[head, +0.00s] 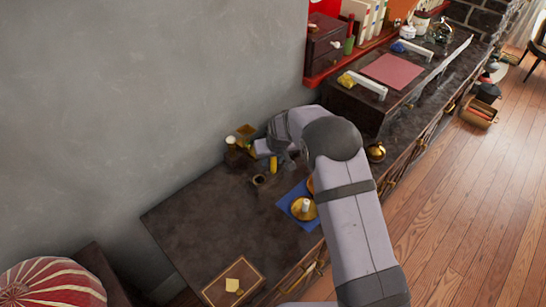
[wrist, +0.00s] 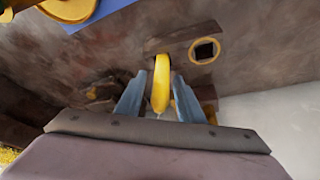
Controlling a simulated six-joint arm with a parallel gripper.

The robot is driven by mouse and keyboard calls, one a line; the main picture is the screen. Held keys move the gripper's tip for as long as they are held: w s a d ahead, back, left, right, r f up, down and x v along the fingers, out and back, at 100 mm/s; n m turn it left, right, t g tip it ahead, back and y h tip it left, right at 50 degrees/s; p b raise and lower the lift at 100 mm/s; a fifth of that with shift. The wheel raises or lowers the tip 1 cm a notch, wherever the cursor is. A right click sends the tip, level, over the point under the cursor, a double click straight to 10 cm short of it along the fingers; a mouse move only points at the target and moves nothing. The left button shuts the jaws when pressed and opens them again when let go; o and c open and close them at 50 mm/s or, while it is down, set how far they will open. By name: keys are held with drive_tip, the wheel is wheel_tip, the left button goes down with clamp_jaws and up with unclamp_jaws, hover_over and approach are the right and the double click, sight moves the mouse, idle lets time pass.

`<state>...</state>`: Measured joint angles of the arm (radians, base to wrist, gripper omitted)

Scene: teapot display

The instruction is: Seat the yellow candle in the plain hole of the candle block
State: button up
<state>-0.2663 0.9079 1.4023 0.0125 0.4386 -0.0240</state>
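The yellow candle (wrist: 161,85) stands out between the two blue-grey fingers of my gripper (wrist: 160,88) in the wrist view. The fingers look closed on its sides. In the head view the candle (head: 273,165) hangs roughly upright at my gripper, by the wall end of the dark counter. A brass ring around a dark opening (wrist: 204,51) lies up and right of the candle in the wrist view, beside a brown strip. The same ring (head: 258,180) shows left of and below the candle in the head view.
A blue mat (head: 286,198) with a brass dish (head: 304,210) lies to the right. A dark brown block (head: 237,158) with small items near it stands by the wall. The counter between is mostly clear.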

drive_tip(key=b+v, duration=0.1)
drive_tip(key=v, duration=1.1)
drive_tip(key=shift+s+r, duration=0.1)
drive_tip(key=shift+r, duration=0.05)
drive_tip(key=shift+d, duration=0.1)
drive_tip(key=s+d+f+m+g, duration=0.1)
drive_tip(key=s+d, duration=0.4)
drive_tip(key=s, duration=0.5)
drive_tip(key=s+d+f+m+g, duration=0.1)
drive_tip(key=s+d, duration=0.3)
drive_tip(key=s, duration=0.7)
drive_tip(key=s+d+f+m+g+h, duration=0.1)
drive_tip(key=s+d, duration=0.4)
drive_tip(key=s, duration=0.5)
drive_tip(key=shift+s+d+g, duration=0.2)
drive_tip(key=shift+d+g, duration=0.1)
drive_tip(key=shift+g, duration=0.3)
drive_tip(key=shift+r, duration=0.1)
wheel_tip(320, 180, up, 6)
drive_tip(key=p, duration=0.6)
drive_tip(key=shift+r, duration=0.25)
